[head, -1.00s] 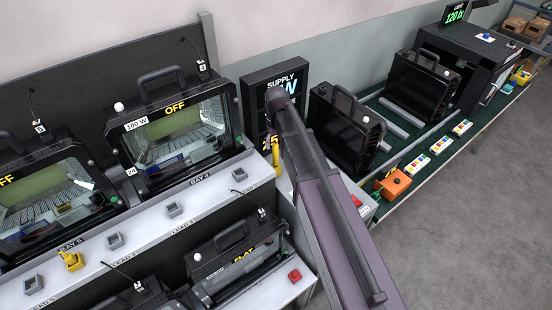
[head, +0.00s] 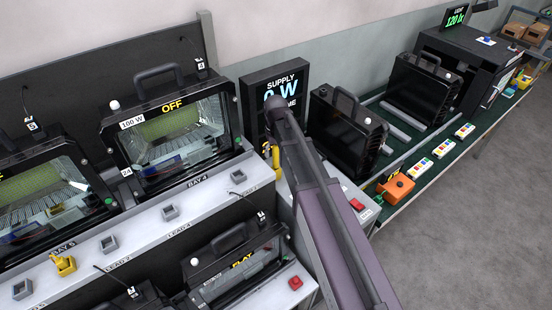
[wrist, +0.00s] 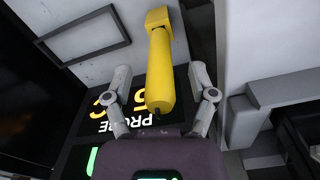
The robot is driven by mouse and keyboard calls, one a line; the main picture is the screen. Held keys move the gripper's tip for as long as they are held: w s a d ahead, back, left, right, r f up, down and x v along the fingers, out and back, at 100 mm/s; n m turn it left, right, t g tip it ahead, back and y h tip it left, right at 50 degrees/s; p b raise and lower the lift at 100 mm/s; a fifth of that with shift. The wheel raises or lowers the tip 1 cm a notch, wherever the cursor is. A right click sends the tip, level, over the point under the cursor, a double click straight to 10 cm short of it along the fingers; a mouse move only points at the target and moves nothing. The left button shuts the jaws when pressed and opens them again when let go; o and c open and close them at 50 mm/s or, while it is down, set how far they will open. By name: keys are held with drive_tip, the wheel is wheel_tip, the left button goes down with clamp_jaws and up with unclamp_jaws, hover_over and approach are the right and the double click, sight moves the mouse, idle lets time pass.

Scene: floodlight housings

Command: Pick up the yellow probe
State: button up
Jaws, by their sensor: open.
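The yellow probe (wrist: 160,65) shows in the wrist view as a thick rod with a square block at its upper end and a dark tip at its lower end. My gripper (wrist: 160,77) is open, with one finger on each side of the probe. Gaps show between the fingers and the rod. In the head view a yellow piece, seemingly the probe (head: 276,158), shows beside the black supply display, partly covered by my arm. My gripper's fingers are hidden in the head view.
The supply display (head: 252,88) stands close behind my arm. A floodlight marked OFF (head: 172,130) is on its left and a black housing (head: 345,135) on its right. An orange box (head: 396,187) sits on the green bench. Grey floor (head: 450,230) is open at the right.

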clamp_jaws()
drive_tip(key=shift+r, duration=0.15)
idle(0.4)
wheel_tip(320, 180, up, 10)
drive_tip(key=p, duration=1)
idle(0.5)
